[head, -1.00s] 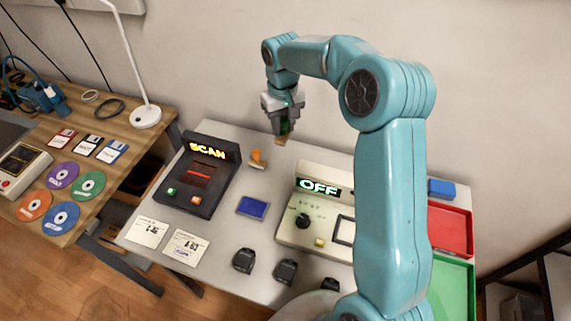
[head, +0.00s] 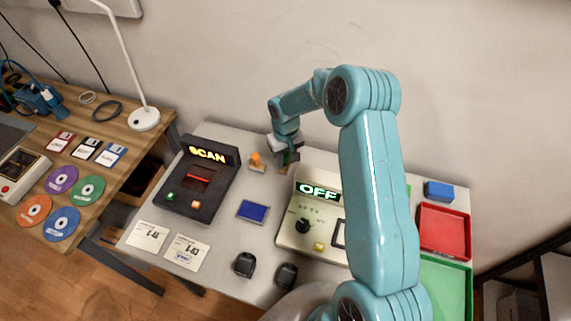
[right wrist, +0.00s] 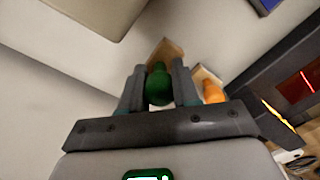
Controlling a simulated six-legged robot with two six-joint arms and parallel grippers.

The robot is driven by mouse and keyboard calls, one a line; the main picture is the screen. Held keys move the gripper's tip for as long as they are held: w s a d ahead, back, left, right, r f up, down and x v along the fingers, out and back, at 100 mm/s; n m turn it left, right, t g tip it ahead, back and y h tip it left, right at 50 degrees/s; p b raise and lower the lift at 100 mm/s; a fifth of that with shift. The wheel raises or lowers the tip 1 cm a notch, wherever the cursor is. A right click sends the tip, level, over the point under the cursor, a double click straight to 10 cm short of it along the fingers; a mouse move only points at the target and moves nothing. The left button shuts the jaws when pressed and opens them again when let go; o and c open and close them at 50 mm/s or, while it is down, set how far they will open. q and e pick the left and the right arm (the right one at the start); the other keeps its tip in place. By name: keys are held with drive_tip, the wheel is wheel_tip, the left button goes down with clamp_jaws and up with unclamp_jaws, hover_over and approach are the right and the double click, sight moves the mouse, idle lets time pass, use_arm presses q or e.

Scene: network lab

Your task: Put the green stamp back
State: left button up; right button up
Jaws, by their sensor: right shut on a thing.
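My right gripper (head: 287,160) is shut on the green stamp (right wrist: 158,86), gripping its round green handle. The stamp's wooden base (right wrist: 167,50) points away from the gripper. In the head view the gripper is low over the back of the grey table, and the stamp is mostly hidden. The orange stamp (head: 257,160) stands just left of it; it also shows in the right wrist view (right wrist: 212,92), close beside the right-hand finger. I cannot tell whether the green stamp touches the table. My left gripper is not in view.
The SCAN box (head: 203,180) stands left, and the cream OFF device (head: 300,232) right of the gripper. A blue pad (head: 252,210) and two paper cards (head: 187,251) lie in front. A red tray (head: 444,232), green tray (head: 447,289) and blue block (head: 438,191) are at the right.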

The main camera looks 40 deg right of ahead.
sight(285, 164)
drive_tip(key=shift+w+a+f, duration=0.1)
drive_tip(key=shift+f, duration=0.6)
wheel_tip(285, 164, down, 3)
drive_tip(key=shift+f+p, duration=0.15)
drive_tip(key=shift+p, duration=0.2)
drive_tip(key=shift+f, duration=0.15)
drive_tip(key=shift+f, duration=0.1)
drive_tip(key=o, duration=0.9)
drive_tip(key=shift+c, duration=0.2)
